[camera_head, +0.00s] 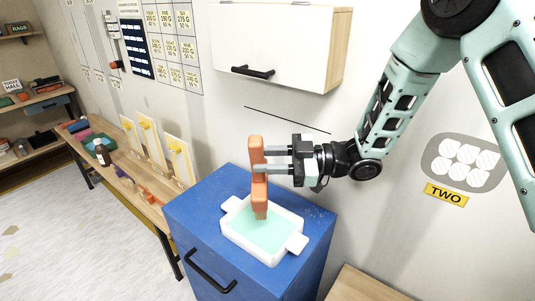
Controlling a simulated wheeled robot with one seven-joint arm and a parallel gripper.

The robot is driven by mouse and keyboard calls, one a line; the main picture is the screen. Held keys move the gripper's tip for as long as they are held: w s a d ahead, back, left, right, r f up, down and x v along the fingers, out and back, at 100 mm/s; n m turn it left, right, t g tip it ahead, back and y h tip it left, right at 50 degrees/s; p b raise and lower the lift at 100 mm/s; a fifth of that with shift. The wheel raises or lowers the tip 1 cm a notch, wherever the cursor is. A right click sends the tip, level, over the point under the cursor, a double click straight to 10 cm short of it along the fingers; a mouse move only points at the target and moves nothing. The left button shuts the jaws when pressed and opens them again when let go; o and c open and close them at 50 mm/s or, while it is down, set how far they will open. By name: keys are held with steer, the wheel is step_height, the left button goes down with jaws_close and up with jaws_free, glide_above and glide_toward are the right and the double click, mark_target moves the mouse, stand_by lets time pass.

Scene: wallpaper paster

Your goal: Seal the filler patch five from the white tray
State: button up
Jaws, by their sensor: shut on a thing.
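My gripper (264,159) is shut on the upper part of an orange brush (260,193). The brush is upright with its bristles down, over the white tray (235,235). The tray holds pale green liquid (262,234) and has a handle at each end. I cannot tell whether the bristle tips touch the liquid. A grey wall patch with several white hatched ovals (465,163) is at the right, above a yellow sign reading TWO (446,194). No patch marked five can be seen.
The tray stands on a blue cabinet (190,214) with a dark handle. A white wall cupboard (270,47) hangs above. A wooden surface (365,287) is at lower right. The left floor is clear.

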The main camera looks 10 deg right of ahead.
step_height(320, 180, down, 8)
steer(key=b, duration=0.5)
steer(key=shift+r, duration=0.1)
stand_by(0.4)
steer(key=shift+f, duration=0.55)
steer(key=shift+f, duration=0.35)
steer(key=shift+f, duration=0.6)
steer(key=shift+r, duration=4.2)
